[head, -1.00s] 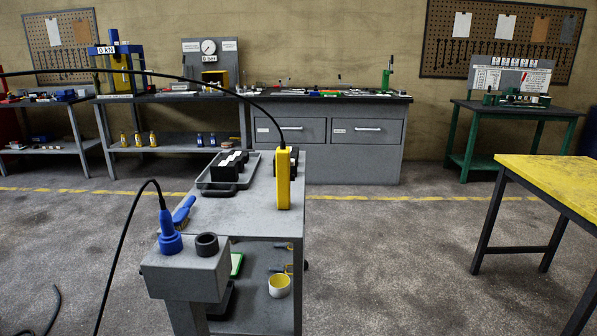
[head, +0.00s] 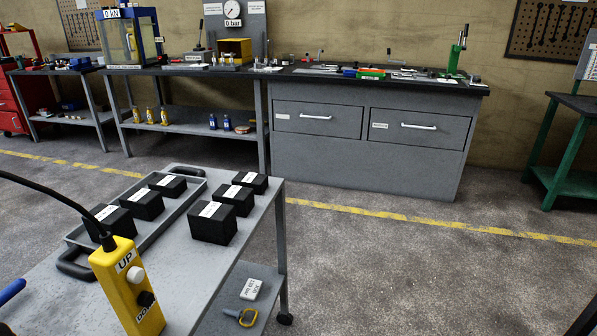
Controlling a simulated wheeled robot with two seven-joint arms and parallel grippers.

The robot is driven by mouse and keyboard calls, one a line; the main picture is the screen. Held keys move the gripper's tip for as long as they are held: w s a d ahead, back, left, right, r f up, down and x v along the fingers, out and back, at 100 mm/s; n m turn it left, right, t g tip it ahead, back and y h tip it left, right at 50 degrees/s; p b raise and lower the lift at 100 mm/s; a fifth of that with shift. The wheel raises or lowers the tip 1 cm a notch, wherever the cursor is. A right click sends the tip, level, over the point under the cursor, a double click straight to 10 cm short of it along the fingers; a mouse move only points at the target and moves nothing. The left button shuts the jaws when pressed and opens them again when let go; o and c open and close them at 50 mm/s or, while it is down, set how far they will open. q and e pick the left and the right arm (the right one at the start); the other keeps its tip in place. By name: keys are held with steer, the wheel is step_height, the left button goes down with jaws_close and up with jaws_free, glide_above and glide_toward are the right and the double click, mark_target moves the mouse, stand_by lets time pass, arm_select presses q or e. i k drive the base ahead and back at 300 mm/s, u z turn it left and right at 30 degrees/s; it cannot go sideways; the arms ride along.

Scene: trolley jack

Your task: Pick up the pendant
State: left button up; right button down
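The pendant (head: 128,290) is a yellow control box in the lower left of the head view. It has a white button beside the word UP and a black button lower down. A black cable rises from its top and runs off to the left. It stands tilted at the near side of the grey trolley top (head: 190,272); whether it touches the top or a holder, I cannot tell. Its lowest part is near the frame's bottom edge. Neither of my grippers shows in the view.
Several black labelled blocks (head: 213,222) stand on the trolley, some in a grey tray (head: 75,238). A blue handle (head: 12,291) lies at the left edge. The lower shelf (head: 262,290) holds a yellow-handled item. A grey cabinet bench (head: 365,160) stands behind; the floor to the right is clear.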

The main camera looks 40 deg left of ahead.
mark_target(111, 262)
steer(key=i, duration=1.95)
steer(key=u, duration=3.8)
steer(key=k, duration=0.5)
steer(key=z, duration=0.1)
steer(key=i, duration=0.5)
steer(key=u, duration=0.05)
